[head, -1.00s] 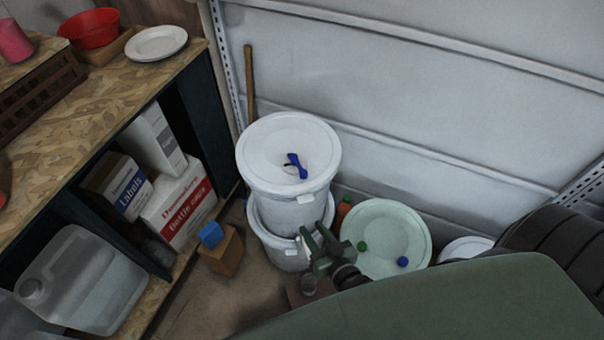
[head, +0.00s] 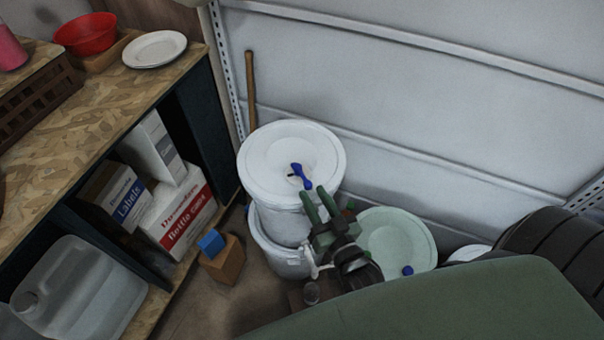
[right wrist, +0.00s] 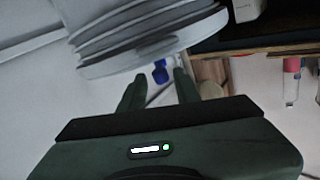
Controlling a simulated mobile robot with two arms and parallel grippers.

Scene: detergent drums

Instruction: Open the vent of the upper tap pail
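The upper tap pail (head: 284,220) is white and stands stacked on a lower white pail (head: 272,258). On its round lid (head: 270,150) is a blue winged vent piece (head: 302,176), lying at a slant toward the lid's near right edge. My right gripper (head: 318,198) is open and empty beside the pail's right rim, close to the blue piece but apart from it in the head view. In the right wrist view (right wrist: 157,82) the blue piece (right wrist: 160,71) shows between the fingertips and beyond them, under the tilted pail (right wrist: 150,38). My left gripper is out of view.
A pale green lidded drum (head: 400,235) stands to the right, and a dark ribbed object (head: 550,240) beyond it. A wooden shelf (head: 110,95) with boxes and a jug (head: 80,285) is at left. A wooden block (head: 222,262) sits on the floor. The wall is behind.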

